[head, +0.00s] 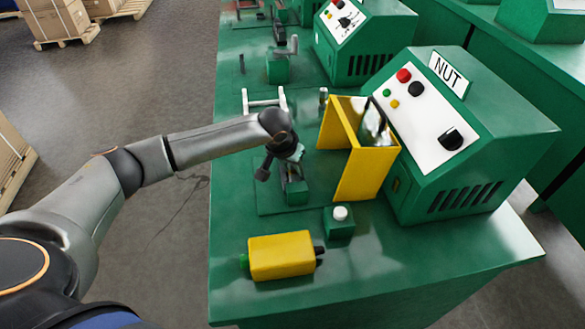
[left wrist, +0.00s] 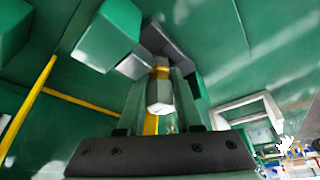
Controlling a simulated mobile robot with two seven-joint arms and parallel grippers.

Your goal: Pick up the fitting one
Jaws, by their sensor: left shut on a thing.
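My left gripper (head: 293,160) is over a small green block fixture (head: 294,192) in front of the machine marked NUT (head: 450,130). In the left wrist view the gripper (left wrist: 162,105) is shut on a small fitting (left wrist: 160,93) with a pale grey faceted end and a brass-coloured band. The fitting lies between the two fingers. Its far end is against or in front of dark grey and green blocks, and I cannot tell whether it touches them. In the head view the fitting is hidden by the gripper. My right gripper is not in view.
A yellow guard (head: 366,172) stands just right of the gripper. A green box with a white button (head: 340,214) and a yellow box (head: 281,256) sit nearer. A white frame handle (head: 264,102) and small upright cylinder (head: 323,96) stand behind. The near right bench top is clear.

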